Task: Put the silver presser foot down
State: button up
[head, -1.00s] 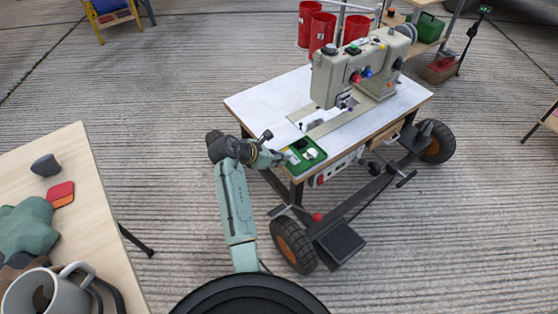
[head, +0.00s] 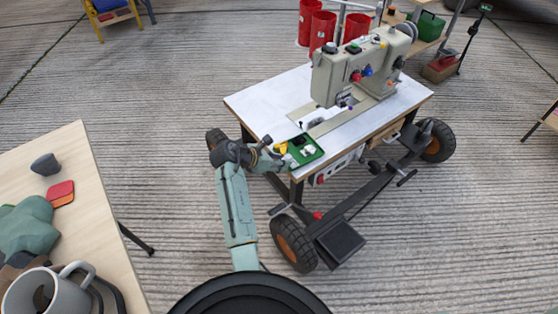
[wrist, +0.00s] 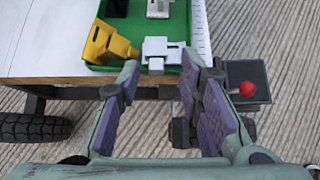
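A silver-grey presser foot (wrist: 163,50) shows in the wrist view at the near side of a green tray (wrist: 130,28), overlapping its near rim in the picture. My gripper (wrist: 160,68) is open, its two purple-padded fingers well apart on either side of the foot's near end. Whether the right fingertip touches the foot, I cannot tell. In the head view my gripper (head: 279,153) is at the left edge of the green tray (head: 316,159), on the table's near left corner. The foot is too small to make out surely there.
A yellow piece (wrist: 107,44), a black piece (wrist: 117,8) and another pale metal piece (wrist: 158,8) lie in the tray. The sewing machine (head: 350,75) stands behind it on the white-topped table (head: 262,105). The table top left of the tray is clear.

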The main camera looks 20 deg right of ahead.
jog(key=v, duration=1.2)
jog(key=shift+r, duration=0.25)
